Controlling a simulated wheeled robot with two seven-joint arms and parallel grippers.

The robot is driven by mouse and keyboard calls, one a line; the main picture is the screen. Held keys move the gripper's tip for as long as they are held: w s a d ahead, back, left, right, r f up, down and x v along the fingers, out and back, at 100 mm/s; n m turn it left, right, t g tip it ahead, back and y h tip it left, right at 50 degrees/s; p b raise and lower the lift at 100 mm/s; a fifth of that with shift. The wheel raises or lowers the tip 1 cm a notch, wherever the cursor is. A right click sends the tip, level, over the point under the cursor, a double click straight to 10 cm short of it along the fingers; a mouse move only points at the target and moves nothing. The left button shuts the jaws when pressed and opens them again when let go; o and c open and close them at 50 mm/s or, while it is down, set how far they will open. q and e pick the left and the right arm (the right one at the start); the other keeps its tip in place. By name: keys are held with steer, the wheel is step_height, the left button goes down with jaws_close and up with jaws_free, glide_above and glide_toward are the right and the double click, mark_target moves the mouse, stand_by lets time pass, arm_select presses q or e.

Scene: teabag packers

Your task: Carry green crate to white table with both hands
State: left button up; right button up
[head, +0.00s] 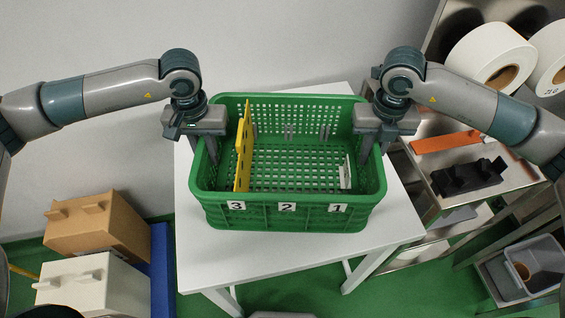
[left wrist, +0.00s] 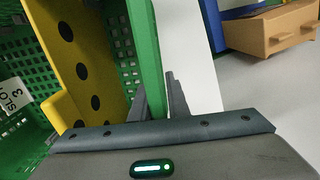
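The green crate (head: 262,218) is upright over the white table (head: 402,222), its numbered front wall facing me. I cannot tell whether its base touches the tabletop. A yellow divider (head: 243,155) stands inside at the left. My left gripper (head: 207,158) straddles the crate's left rim; in the left wrist view its fingers sit close on either side of the green wall (left wrist: 143,45), shut on it. My right gripper (head: 373,156) straddles the right rim and looks shut on it, its fingertips partly hidden. A strip of the white table shows in the left wrist view (left wrist: 188,50).
A metal rack at the right holds white rolls (head: 487,60), an orange piece (head: 445,142) and a black part (head: 467,178). A grey bin (head: 535,265) is lower right. Brown (head: 97,226) and white (head: 92,285) drawer boxes stand at lower left.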

mark_target(201, 138)
arm_select(q)
steer(key=shift+o, duration=1.1)
steer(key=shift+r, duration=0.1)
arm_select(e)
steer(key=shift+o, duration=1.1)
steer(key=shift+r, duration=0.1)
arm_select(q)
step_height(201, 138, up, 12)
arm_select(e)
steer(key=shift+a, duration=0.1)
step_height(201, 138, up, 12)
arm_select(q)
steer(key=shift+s, duration=0.15)
arm_select(e)
steer(key=shift+s, duration=0.15)
